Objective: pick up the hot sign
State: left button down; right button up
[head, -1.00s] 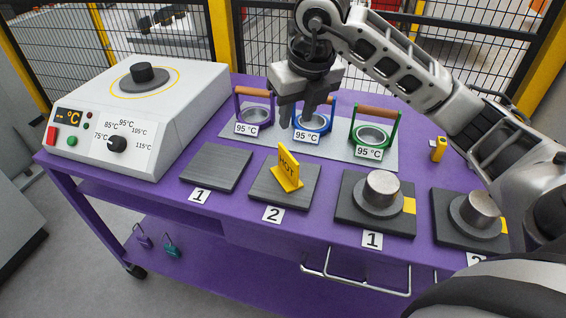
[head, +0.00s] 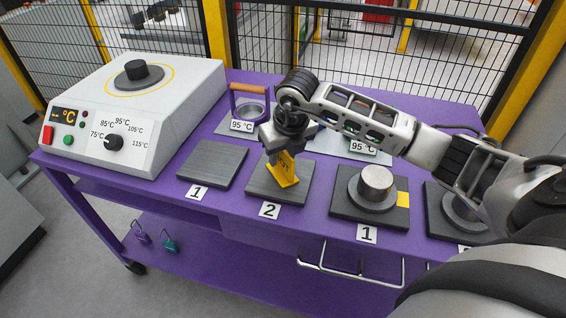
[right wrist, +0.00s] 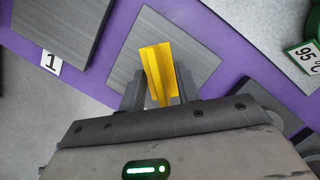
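The yellow hot sign (head: 286,174) stands on the dark square plate labelled 2 (head: 260,190). My right gripper (head: 279,156) is over the sign from above and hides its upper part in the head view. In the right wrist view the sign (right wrist: 158,65) stands between the two fingers of the gripper (right wrist: 160,85). The fingers are apart, one on each side of the sign's upright, and do not look closed on it. My left gripper is not in view.
An empty plate labelled 1 (head: 211,163) lies left. A block with a metal cylinder (head: 375,184) stands right. Behind are a purple-framed carrier with a wooden handle (head: 249,108) and others mostly hidden by my arm. A white heater (head: 150,100) stands at left.

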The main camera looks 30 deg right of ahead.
jog(key=shift+f, duration=0.3)
grip_shut()
jog(key=shift+w+r, duration=0.1)
jog(key=shift+r, duration=0.05)
